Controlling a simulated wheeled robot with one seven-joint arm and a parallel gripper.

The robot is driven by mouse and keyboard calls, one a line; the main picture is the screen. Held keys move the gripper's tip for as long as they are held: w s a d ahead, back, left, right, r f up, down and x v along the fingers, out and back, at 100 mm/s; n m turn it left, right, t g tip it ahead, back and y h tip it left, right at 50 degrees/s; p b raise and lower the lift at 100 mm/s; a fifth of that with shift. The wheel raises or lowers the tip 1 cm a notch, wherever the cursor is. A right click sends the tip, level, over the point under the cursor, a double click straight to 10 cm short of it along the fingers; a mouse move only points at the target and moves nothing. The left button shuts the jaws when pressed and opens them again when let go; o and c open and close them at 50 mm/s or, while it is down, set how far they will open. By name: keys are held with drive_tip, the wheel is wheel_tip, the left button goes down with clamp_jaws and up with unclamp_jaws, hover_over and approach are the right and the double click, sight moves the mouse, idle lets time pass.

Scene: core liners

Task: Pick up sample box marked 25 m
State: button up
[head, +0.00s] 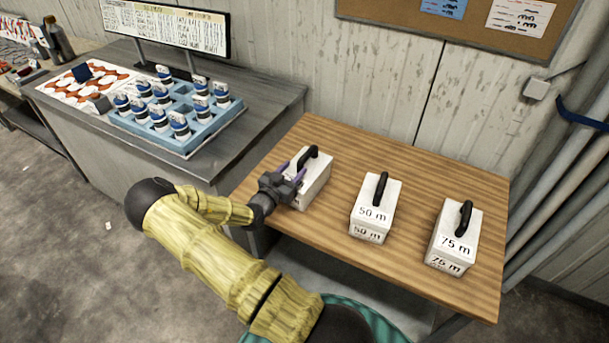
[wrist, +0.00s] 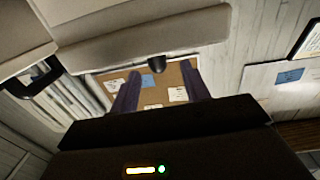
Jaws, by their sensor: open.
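A white box (head: 316,190) with a black handle (head: 308,155) stands at the left of the wooden table; its front label is hidden behind my gripper, so I cannot read it. My gripper (head: 293,172) is open at its handle side, with purple fingers. In the wrist view, the fingers (wrist: 158,92) are apart, with a dark handle end (wrist: 156,63) showing between them in the picture, under a pale box surface (wrist: 145,38). I cannot tell whether either finger touches. A white box marked 50 m (head: 371,212) and one marked 75 m (head: 455,240) stand to the right.
The wooden table (head: 420,180) has bare room between and behind the boxes. A grey bench (head: 262,103) at left holds a blue tray (head: 187,150) of several jars and a display board (head: 170,28). A wall stands behind, and pipes (head: 570,190) run at the right.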

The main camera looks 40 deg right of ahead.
sight(298, 164)
drive_tip(key=shift+w+d, duration=0.1)
drive_tip(key=shift+w, duration=0.05)
drive_tip(key=p+x, duration=0.1)
drive_tip(key=x, duration=0.2)
drive_tip(key=p+x, duration=0.1)
drive_tip(key=shift+d+r+p, duration=0.3)
drive_tip(key=shift+d+p, duration=0.05)
drive_tip(key=shift+d, duration=0.1)
drive_tip(key=shift+d+f, duration=0.1)
drive_tip(key=shift+d, duration=0.05)
drive_tip(key=shift+w, duration=0.1)
